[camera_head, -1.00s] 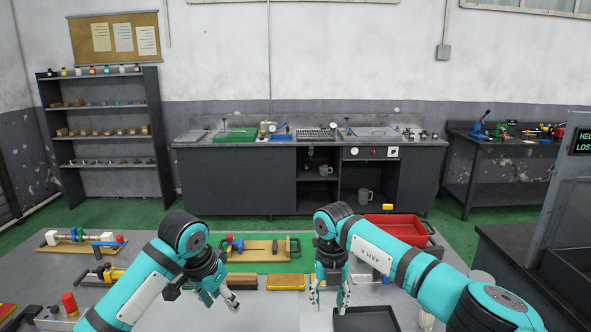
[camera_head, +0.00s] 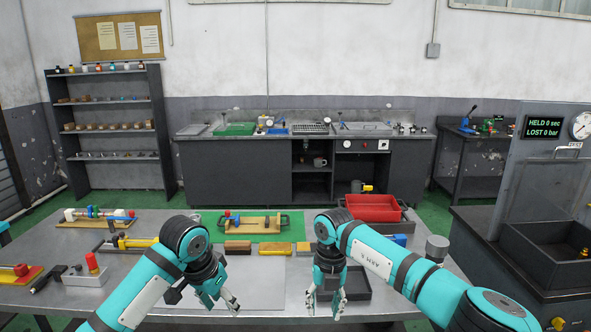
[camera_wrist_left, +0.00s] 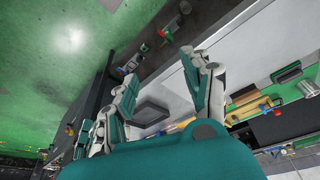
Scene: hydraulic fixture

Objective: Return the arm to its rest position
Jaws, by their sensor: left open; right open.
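My left gripper (camera_head: 222,301) hangs open and empty over the front part of the grey table (camera_head: 270,276), fingers pointing down. Its spread fingers also show in the left wrist view (camera_wrist_left: 165,75), with nothing between them. Whether the fingertips touch the table cannot be told.
A wooden board with handles (camera_head: 262,224) lies on a green mat. A red bin (camera_head: 373,208) stands at the table's back right. Fixtures on boards (camera_head: 100,217) lie at the left. A test station with display (camera_head: 546,131) stands at the right.

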